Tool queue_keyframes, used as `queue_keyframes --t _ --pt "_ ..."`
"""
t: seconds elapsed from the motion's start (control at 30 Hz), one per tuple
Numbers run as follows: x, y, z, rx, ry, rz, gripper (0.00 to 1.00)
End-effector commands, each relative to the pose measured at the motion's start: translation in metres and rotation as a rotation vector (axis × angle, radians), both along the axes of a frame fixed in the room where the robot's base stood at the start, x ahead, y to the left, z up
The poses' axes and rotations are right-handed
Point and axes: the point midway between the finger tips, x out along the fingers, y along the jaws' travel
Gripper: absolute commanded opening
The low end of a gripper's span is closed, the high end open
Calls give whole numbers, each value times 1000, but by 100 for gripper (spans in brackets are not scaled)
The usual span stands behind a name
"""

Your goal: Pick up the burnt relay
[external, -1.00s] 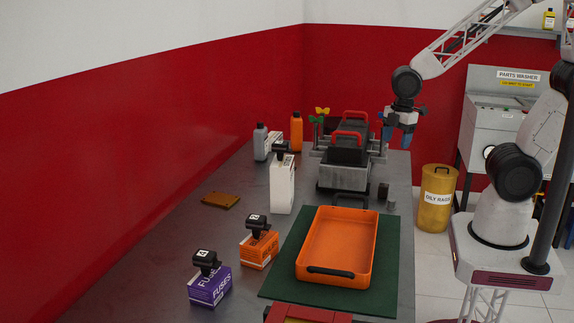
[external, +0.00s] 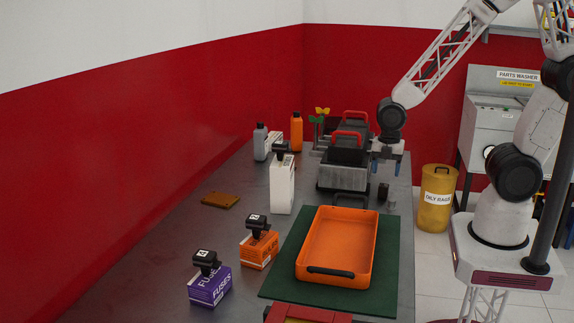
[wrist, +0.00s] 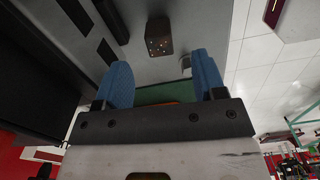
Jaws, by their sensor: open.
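A small dark block with orange specks on its face, which looks like the burnt relay (wrist: 159,36), stands on the grey bench beyond my fingertips in the wrist view. In the external view the dark block (external: 383,191) is at the right edge of the bench, beside the engine trainer (external: 343,178). My gripper (external: 387,167) is above the block in the external view. In the wrist view my gripper (wrist: 161,64) has its two blue fingers wide apart with nothing between them. The block is apart from the fingers.
The trainer with red handles is close on the left of my gripper. A small grey cylinder (external: 391,205) stands near the block. An orange tray (external: 374,250) lies on a green mat (external: 388,285) in front.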

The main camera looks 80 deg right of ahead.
Motion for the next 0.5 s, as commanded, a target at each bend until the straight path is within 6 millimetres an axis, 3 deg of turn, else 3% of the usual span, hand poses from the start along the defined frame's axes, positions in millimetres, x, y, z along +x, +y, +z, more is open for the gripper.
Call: queue_keyframes --t 0.23,0.5 --pt "0 0 -20 0 2 -1 64" --pt "0 0 -23 0 1 -1 64"
